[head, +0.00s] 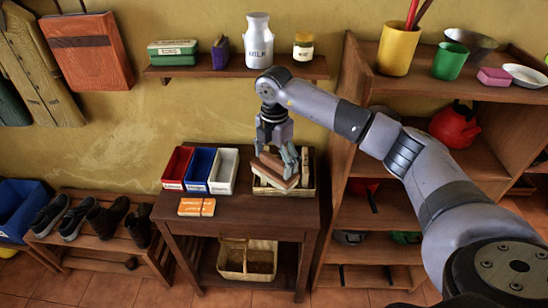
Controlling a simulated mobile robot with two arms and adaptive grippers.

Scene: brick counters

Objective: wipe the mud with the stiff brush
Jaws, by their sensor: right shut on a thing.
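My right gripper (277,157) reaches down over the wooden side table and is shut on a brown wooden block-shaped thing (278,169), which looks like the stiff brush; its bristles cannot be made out. The brush is tilted, at the opening of a light woven basket (258,189) on the table's right half. The fingers partly cover the brush, and I cannot tell whether it touches the basket. No mud can be made out. My left gripper is not in view.
Red (177,168), blue (199,169) and white (224,171) bins stand left of the basket, behind an orange packet (196,207). A wall shelf (210,71) holding a milk can (259,40) is above. An open shelf unit (352,130) stands close right.

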